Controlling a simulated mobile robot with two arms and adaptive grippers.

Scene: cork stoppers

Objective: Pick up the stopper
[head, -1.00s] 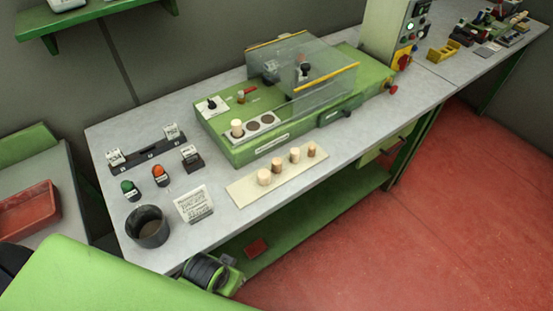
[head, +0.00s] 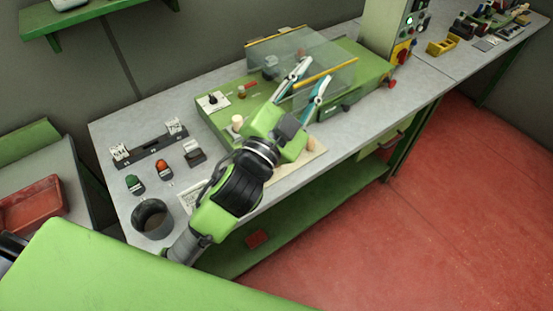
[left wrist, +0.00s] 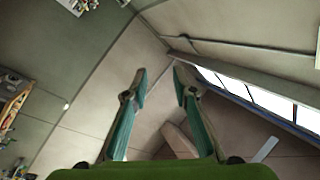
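A pale cork stopper (head: 237,121) stands upright at the left end of the green machine (head: 221,126). Another stopper (head: 311,143) shows at the right end of the cream board (head: 316,156) in front of the machine. My right gripper is not in view.
The clear cover (head: 290,55) with yellow edges stands close behind my left fingers. A dark cup (head: 152,218), a green button (head: 134,184) and an orange button (head: 162,168) stand on the left of the grey bench (head: 110,143). A red tray (head: 30,205) lies farther left.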

